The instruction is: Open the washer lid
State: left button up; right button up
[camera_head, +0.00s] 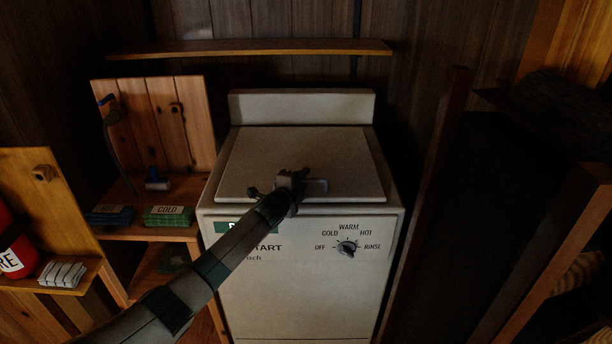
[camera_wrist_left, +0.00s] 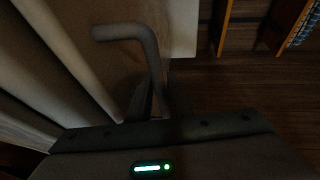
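The white washer (camera_head: 300,285) stands in the middle of the head view with its lid (camera_head: 300,155) lying down flat on top. A bar handle (camera_head: 316,186) is at the lid's front edge. My left arm comes in from the lower left, and my left gripper (camera_head: 287,186) is at the left part of this handle. In the left wrist view the bent handle (camera_wrist_left: 130,33) runs down between the dark fingers (camera_wrist_left: 160,105), which look closed around it. The fingertips are dim and partly hidden. My right gripper is in neither view.
A wall shelf (camera_head: 250,47) runs above the washer. A wooden bench (camera_head: 130,232) with sponges (camera_head: 168,215) stands at the left, with a red extinguisher (camera_head: 14,240) beyond. A dark post (camera_head: 430,190) stands close at the right. A dial (camera_head: 347,248) is on the washer's front.

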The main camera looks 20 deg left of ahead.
pick_arm(q)
jog(key=shift+x, duration=0.9)
jog(key=shift+c, duration=0.5)
grip_shut()
jog(key=shift+r, duration=0.1)
